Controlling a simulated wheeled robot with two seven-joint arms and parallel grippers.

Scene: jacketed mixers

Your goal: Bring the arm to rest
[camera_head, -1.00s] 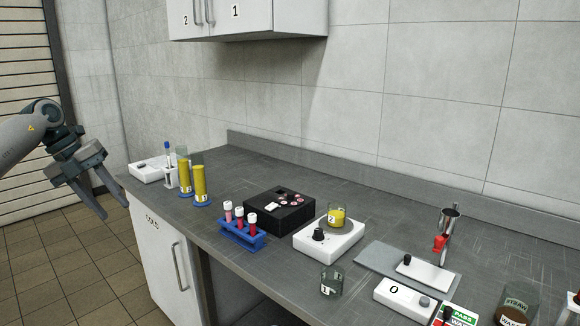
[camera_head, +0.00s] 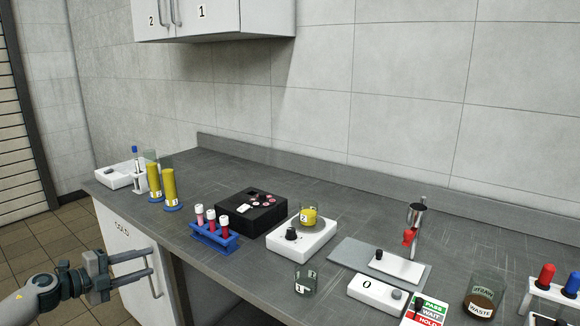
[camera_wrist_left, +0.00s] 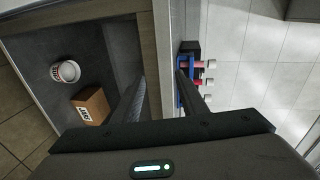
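My left gripper (camera_head: 148,265) is in the lower left of the head view, in front of the white cabinet marked COLD and below the worktop's edge. Its two fingers are apart with nothing between them. The wrist view also shows the fingers (camera_wrist_left: 160,80) spread and empty. My left arm comes in from the lower left corner. My right gripper is not in view.
The dark worktop (camera_head: 150,222) holds a blue rack (camera_head: 213,238) of red tubes, yellow cylinders (camera_head: 169,187), a black block (camera_head: 251,211) and a white mixer (camera_head: 301,240). The wrist view shows a cardboard box (camera_wrist_left: 91,107) and a round white item (camera_wrist_left: 66,72) in a recess.

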